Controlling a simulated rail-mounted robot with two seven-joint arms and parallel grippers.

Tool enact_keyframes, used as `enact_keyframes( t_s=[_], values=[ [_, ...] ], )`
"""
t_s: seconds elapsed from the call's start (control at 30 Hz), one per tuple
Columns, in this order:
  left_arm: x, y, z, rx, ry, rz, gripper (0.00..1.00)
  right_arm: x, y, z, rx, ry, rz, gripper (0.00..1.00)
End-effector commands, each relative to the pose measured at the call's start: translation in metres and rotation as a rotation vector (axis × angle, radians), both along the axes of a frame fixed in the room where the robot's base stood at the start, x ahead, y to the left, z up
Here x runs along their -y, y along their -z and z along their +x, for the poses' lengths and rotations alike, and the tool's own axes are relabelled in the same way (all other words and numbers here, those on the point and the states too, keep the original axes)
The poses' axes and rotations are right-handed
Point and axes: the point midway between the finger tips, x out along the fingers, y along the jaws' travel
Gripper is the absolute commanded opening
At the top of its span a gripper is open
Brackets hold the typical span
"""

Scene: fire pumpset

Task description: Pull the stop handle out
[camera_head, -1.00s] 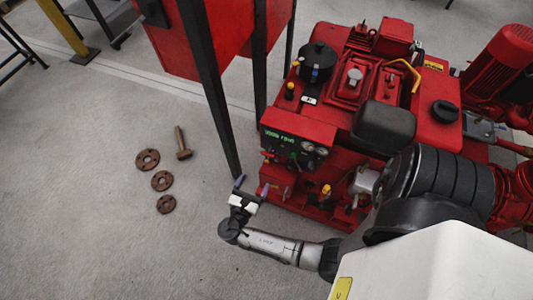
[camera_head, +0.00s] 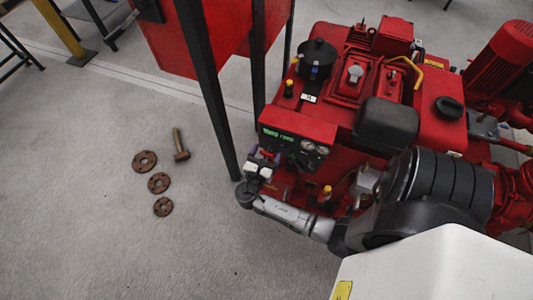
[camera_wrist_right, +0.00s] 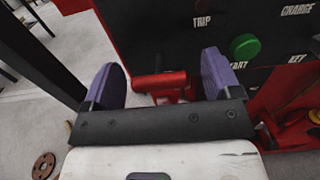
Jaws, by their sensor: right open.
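The stop handle looks to be the red T-shaped bar (camera_wrist_right: 160,82) under the black panel (camera_wrist_right: 190,45) in the right wrist view. My right gripper (camera_wrist_right: 163,84) is open, with one purple finger on each side of the bar. The bar lies between the fingers with gaps at its ends, and I see no grip on it. In the head view my right gripper (camera_head: 262,160) is at the lower left corner of the red pumpset (camera_head: 330,85), beside its control panel (camera_head: 293,145). The handle is hard to make out there. My left gripper is not in view.
A green button (camera_wrist_right: 245,46) sits on the panel right of the fingers. A black post (camera_head: 207,90) stands close left of the gripper.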

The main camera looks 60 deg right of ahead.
Motion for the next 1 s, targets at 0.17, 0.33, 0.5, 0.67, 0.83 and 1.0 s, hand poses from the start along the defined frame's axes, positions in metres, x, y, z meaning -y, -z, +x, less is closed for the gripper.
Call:
enact_keyframes(
  t_s=[0.17,0.33,0.5,0.67,0.83,1.0],
  values=[
    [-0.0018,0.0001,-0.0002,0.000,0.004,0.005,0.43,0.0006,-0.0003,0.0001,0.001,0.000,0.000,0.83],
    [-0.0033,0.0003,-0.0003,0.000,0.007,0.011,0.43,0.0004,-0.0003,0.0001,0.000,0.000,-0.001,0.75],
    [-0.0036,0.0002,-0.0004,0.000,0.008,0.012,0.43,0.0003,-0.0003,0.0001,0.000,0.000,-0.001,0.58],
    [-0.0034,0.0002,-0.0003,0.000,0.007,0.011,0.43,0.0003,-0.0003,0.0000,0.000,0.000,-0.001,0.43],
    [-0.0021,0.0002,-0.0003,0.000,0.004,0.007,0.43,0.0002,-0.0002,0.0000,0.000,0.000,-0.001,0.27],
    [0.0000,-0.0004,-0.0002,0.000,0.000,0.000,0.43,0.0000,-0.0004,0.0000,0.000,0.000,-0.001,0.15]
  ],
)
